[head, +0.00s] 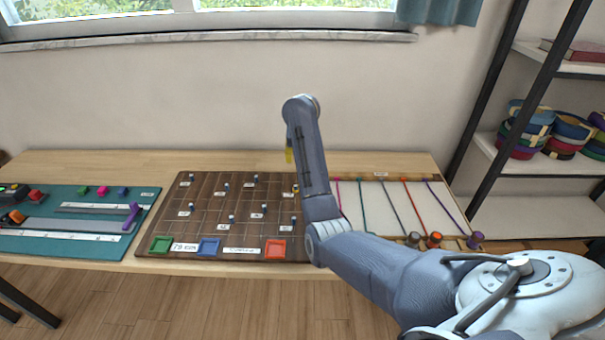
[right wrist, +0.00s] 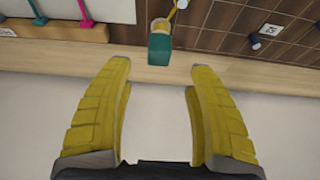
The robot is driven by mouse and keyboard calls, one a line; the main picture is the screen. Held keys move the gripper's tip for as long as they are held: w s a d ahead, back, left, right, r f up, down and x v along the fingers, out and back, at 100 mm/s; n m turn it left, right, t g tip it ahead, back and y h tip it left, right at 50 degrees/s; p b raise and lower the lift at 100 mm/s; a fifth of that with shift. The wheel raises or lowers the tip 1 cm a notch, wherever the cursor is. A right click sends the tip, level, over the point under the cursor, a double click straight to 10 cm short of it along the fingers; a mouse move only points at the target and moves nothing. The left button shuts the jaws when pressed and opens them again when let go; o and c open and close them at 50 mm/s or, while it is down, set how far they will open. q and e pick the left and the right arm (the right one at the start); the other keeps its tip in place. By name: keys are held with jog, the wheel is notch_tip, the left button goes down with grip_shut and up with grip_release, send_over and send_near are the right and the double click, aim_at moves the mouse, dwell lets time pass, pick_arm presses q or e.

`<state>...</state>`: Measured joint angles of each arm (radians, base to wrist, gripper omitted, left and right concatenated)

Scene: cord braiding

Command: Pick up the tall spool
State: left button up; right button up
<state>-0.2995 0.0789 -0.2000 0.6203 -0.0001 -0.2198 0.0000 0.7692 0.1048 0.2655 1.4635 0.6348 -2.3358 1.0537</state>
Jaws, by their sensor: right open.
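Several spools stand along the front edge of the cord board at the right in the head view: a grey-brown one (head: 413,239), an orange one (head: 435,239) and a purple one (head: 476,239). I cannot tell which spool is the tall one. My right gripper (head: 289,155) is raised over the back of the table, largely hidden by my own arm. In the right wrist view my right gripper (right wrist: 157,75) is open and empty. A teal block-like thing (right wrist: 159,48) lies beyond its fingertips, apart from them. My left gripper is not in view.
A dark gridded board (head: 210,215) with several small pegs and coloured square trays fills the middle. A teal mat (head: 100,245) with rulers and a purple piece lies at the left. Shelves with coloured rolls (head: 570,130) stand at the right. My arm covers part of the boards.

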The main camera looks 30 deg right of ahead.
jog(key=shift+x, duration=4.95)
jog(key=shift+d, duration=0.1)
grip_shut()
